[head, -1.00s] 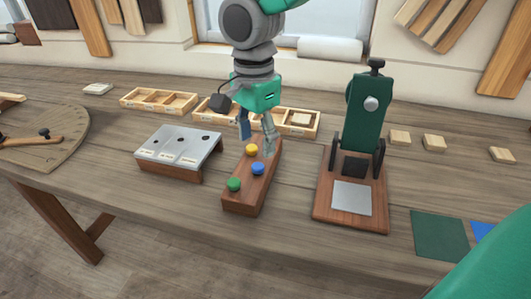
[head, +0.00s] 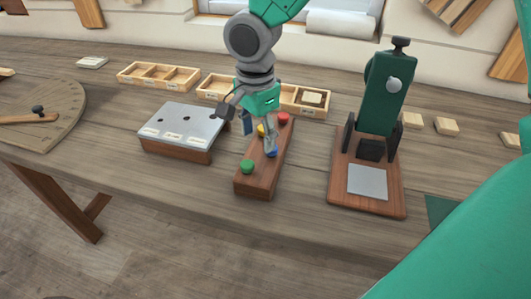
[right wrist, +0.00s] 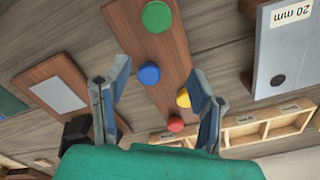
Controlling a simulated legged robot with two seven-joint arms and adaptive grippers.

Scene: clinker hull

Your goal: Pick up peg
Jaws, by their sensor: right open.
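A brown wooden block (head: 262,178) on the bench holds a green peg (head: 247,166), a blue peg (head: 272,154), a yellow peg (head: 261,131) and a red peg (head: 283,118), all with round tops. My right gripper (head: 259,136) is open and empty above the block. In the right wrist view its fingers (right wrist: 160,72) are spread, with the blue peg (right wrist: 149,74) between them and the yellow peg (right wrist: 184,97) close by the right finger. The green peg (right wrist: 157,16) is beyond the fingertips. My left gripper is not in view.
A metal-topped stand with holes (head: 180,125) is left of the block. A green press on a wooden base (head: 367,205) stands to the right. Divided wooden trays (head: 158,75) lie behind. The bench front before the block is clear.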

